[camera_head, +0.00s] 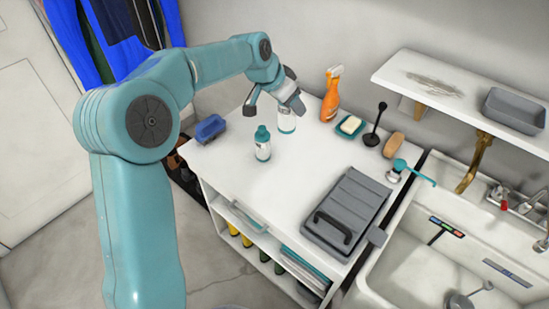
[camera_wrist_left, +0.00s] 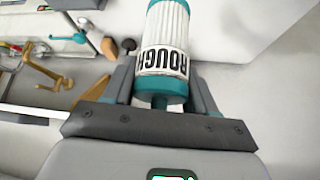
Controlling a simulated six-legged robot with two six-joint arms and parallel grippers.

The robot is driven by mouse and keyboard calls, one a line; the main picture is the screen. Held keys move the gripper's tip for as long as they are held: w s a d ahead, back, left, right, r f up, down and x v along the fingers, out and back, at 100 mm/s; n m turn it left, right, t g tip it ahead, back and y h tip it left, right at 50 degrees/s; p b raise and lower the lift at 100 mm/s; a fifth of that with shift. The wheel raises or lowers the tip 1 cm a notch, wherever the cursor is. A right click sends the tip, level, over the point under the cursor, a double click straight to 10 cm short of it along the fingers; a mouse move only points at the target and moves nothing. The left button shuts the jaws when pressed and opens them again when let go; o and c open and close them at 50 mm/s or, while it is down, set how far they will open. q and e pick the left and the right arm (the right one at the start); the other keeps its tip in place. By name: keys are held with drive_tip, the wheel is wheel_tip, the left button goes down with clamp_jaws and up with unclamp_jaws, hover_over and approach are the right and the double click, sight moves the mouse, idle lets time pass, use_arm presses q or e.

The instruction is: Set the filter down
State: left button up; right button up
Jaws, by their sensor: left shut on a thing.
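The filter (camera_wrist_left: 162,45) is a white ribbed cylinder with teal ends and the upside-down letters "ROUGH" in the left wrist view. My left gripper (camera_wrist_left: 160,92) is shut on its teal end. In the head view, my left gripper (camera_head: 276,104) is over the back of the white counter (camera_head: 230,175), and the filter (camera_head: 287,122) shows below it, partly hidden. I cannot tell whether the filter touches the counter. A similar white bottle with a teal top (camera_head: 263,146) stands upright in front and to the left. My right gripper is not in view.
A blue block (camera_head: 210,128) lies at the counter's left corner. An orange spray bottle (camera_head: 331,97), soap dish (camera_head: 351,126), black-handled tool (camera_head: 375,124) and brown brush (camera_head: 393,145) stand to the right. The front-left counter is clear.

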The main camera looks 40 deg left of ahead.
use_arm(q)
drive_tip(key=f, duration=1.8)
drive_tip(key=shift+a, duration=0.2)
drive_tip(key=shift+w, duration=0.1)
drive_tip(key=shift+d, duration=0.1)
drive_tip(key=shift+f+b, duration=0.2)
drive_tip(key=shift+b, duration=0.15)
drive_tip(key=o, duration=1.1)
drive_tip(key=shift+o, duration=0.2)
